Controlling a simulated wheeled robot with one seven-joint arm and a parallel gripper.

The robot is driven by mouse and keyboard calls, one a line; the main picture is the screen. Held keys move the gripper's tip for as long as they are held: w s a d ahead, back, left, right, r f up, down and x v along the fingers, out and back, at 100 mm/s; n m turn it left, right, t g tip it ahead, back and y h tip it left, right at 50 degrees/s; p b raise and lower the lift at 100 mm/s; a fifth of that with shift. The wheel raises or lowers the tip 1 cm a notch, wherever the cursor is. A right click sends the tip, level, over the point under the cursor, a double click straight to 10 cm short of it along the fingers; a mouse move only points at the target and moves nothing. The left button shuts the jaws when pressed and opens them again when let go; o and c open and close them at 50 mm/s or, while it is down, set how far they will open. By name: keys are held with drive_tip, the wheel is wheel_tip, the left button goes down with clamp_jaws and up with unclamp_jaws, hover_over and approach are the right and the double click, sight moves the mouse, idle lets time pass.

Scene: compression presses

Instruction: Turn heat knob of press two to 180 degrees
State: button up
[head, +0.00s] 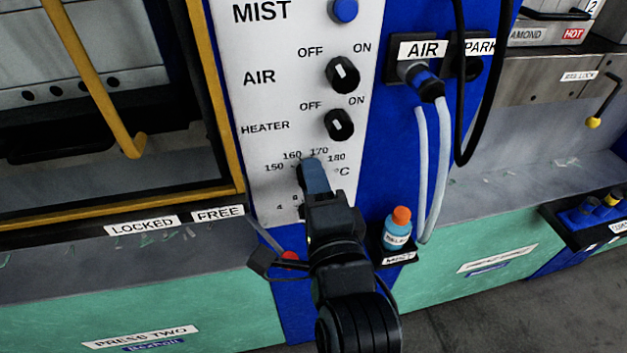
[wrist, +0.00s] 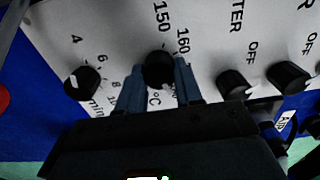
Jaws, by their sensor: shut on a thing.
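The heat knob (wrist: 158,70) of press two is black and round, set in the white panel beside the °C mark. In the wrist view it sits between the two blue fingers of my gripper (wrist: 159,82), which are shut on its sides. In the head view my gripper (head: 316,172) covers nearly all of the knob. The dial numbers (head: 306,157) 150, 160, 170 and 180 show around the fingers there. Which number the knob's pointer faces cannot be told. The PRESS TWO label (head: 140,338) is on the green base at the lower left.
A timer knob (wrist: 82,83) marked in min sits left of the heat knob in the wrist view. The HEATER switch (head: 339,124) and AIR switch (head: 342,75) are just above the dial. A bottle with an orange cap (head: 398,230) stands in a holder right of my gripper.

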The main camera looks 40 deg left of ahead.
drive_tip(key=o, duration=1)
drive_tip(key=shift+b+v, duration=0.9)
drive_tip(key=shift+v, duration=3.05)
drive_tip(key=shift+f, duration=0.1)
drive_tip(key=s+d+f+n+t+h, duration=0.1)
drive_tip(key=s+d+f+h, duration=0.15)
drive_tip(key=d, duration=0.45)
drive_tip(key=s+d+f+t+h, duration=0.1)
drive_tip(key=s+d+f+h, duration=0.15)
drive_tip(key=d, duration=0.45)
drive_tip(key=s+d+f+n+t+h, duration=0.15)
drive_tip(key=d+f, duration=0.25)
drive_tip(key=d, duration=0.4)
drive_tip(key=s+d+r+n+h, duration=0.1)
drive_tip(key=s+d+n+h, duration=0.1)
drive_tip(key=s+d, duration=0.3)
drive_tip(key=s+d+r+n+h, duration=0.1)
drive_tip(key=s+d+h, duration=0.2)
drive_tip(key=s+d, duration=0.2)
drive_tip(key=s+d+r+n+h, duration=0.1)
drive_tip(key=s+d+n+h, duration=0.1)
drive_tip(key=s+d, duration=0.3)
drive_tip(key=shift+s+d+r+n, duration=0.1)
drive_tip(key=shift+s+r+n, duration=0.1)
drive_tip(key=shift+s, duration=0.4)
drive_tip(key=shift+s+d+r+n, duration=0.1)
drive_tip(key=shift+s+n, duration=0.05)
drive_tip(key=shift+s, duration=0.4)
